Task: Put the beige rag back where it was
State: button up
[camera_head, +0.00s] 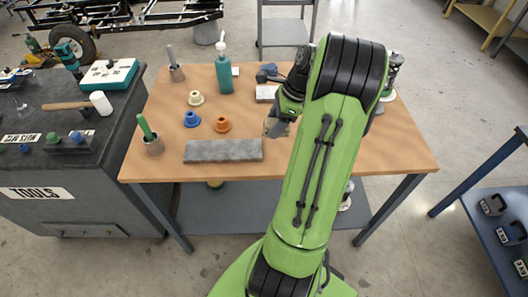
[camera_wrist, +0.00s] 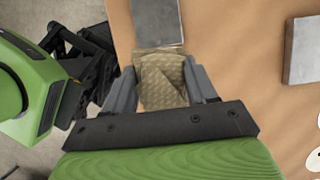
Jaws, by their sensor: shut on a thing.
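The beige rag (camera_wrist: 160,68) is folded and sits between the two fingers of my gripper (camera_wrist: 162,88) in the wrist view. The fingers are shut on it from both sides. In the head view, a small beige part of the rag (camera_head: 269,127) shows below my gripper (camera_head: 281,122), over the middle of the wooden workbench (camera_head: 370,150). My arm hides part of the bench behind it. Whether the rag touches the bench top is not clear.
A long grey slab (camera_head: 223,150) lies left of my gripper. Orange (camera_head: 222,125), blue (camera_head: 191,119) and cream (camera_head: 195,98) flanged parts stand farther left. A teal bottle (camera_head: 223,72) stands behind. The bench's right front is clear.

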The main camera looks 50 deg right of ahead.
aim_at(269, 151)
notch_tip(269, 151, down, 10)
jog(key=b, duration=0.4)
jog(key=shift+r, duration=0.35)
jog(key=o, duration=1)
